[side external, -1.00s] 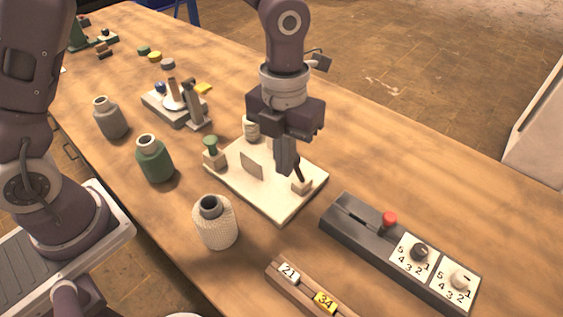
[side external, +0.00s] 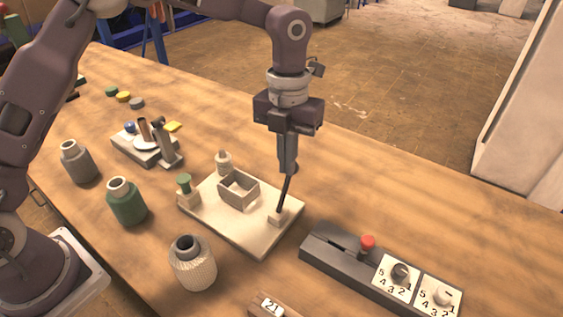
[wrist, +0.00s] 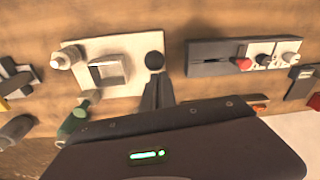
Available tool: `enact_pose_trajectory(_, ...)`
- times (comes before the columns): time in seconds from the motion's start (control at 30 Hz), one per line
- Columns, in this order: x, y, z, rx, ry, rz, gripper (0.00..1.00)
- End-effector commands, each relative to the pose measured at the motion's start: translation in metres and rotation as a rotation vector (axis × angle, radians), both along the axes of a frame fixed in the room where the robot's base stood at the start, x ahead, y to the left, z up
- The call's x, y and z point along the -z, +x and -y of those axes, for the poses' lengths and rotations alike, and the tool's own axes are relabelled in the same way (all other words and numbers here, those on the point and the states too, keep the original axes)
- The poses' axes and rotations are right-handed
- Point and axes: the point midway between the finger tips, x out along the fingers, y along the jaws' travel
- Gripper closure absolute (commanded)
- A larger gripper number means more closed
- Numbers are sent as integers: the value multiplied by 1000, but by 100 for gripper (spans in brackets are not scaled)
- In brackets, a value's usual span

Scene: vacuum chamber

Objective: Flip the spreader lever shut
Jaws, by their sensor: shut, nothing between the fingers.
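The spreader lever (side external: 285,192) is a thin dark rod with a round dark knob, rising from a small block on a cream board (side external: 245,235). It stands steeply, leaning slightly right in the side view. Its knob (wrist: 154,61) shows in the wrist view. A grey square frame (side external: 252,191) with an open middle sits on the board left of the lever. My gripper (side external: 288,170) is shut and empty, its fingertips at the lever's top; the fingers (wrist: 156,88) end beside the knob. I cannot tell whether they touch it.
A green-knobbed post (side external: 186,188) and a pale post (side external: 223,162) stand on the board. A dark control box (side external: 325,247) with a red knob lies to the right. A white textured bottle (side external: 194,265) and green bottle (side external: 126,203) stand at left. Bare wood lies behind the board.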

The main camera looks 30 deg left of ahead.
Motion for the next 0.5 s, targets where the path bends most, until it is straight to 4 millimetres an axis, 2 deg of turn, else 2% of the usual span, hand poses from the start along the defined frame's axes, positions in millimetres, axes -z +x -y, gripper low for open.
enact_pose_trajectory(0.03,3,15,-2,-8,-5,38,100)
enact_pose_trajectory(0.5,7,25,-6,-13,-1,35,100)
